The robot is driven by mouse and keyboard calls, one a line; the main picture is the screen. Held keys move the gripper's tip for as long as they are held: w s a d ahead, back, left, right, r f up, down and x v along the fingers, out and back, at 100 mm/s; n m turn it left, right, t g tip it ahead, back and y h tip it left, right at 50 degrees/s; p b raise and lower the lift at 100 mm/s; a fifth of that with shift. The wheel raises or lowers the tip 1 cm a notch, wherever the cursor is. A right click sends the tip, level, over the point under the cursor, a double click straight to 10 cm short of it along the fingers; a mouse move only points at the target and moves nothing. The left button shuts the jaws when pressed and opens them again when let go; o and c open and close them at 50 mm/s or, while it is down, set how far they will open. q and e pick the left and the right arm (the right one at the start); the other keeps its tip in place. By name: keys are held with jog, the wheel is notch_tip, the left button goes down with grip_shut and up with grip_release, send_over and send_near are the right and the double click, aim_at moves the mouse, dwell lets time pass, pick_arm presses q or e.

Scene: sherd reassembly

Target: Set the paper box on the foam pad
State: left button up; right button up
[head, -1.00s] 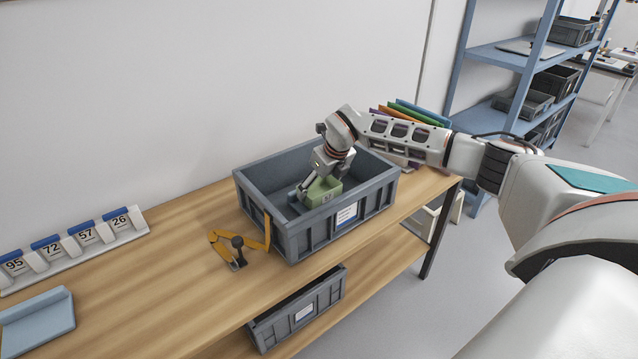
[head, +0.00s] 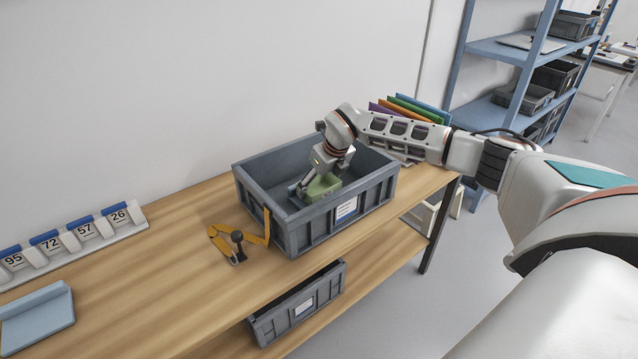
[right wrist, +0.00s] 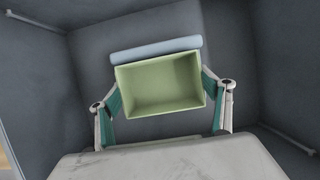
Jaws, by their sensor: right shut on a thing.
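The paper box (head: 324,187) is a small, light green, open-topped box, low inside the grey crate (head: 372,196). My right gripper (head: 316,180) is shut on it, with a finger on each side in the right wrist view (right wrist: 160,98). The box looks empty and about level. A light blue pad, which looks like the foam pad (right wrist: 156,50), shows past one edge of the box. The box hides the rest of the pad, and I cannot tell whether they touch. My left gripper is not in view.
The crate's walls surround my right gripper. An orange tool with a black knob (head: 238,240) is beside the crate. A row of numbered holders (head: 75,242) and a light blue tray (head: 36,316) are at the left. Coloured folders (head: 415,108) stand behind my right arm.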

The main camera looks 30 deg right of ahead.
jog(key=shift+f, duration=0.35)
jog(key=o, duration=1)
jog(key=shift+o, duration=0.2)
jog(key=shift+r+p, duration=0.85)
jog(key=shift+r, duration=0.5)
jog(key=shift+r+p, duration=0.75)
jog(key=shift+r, duration=0.3)
notch_tip(320, 180, up, 7)
jog(key=p, duration=0.5)
jog(key=shift+p, duration=0.4)
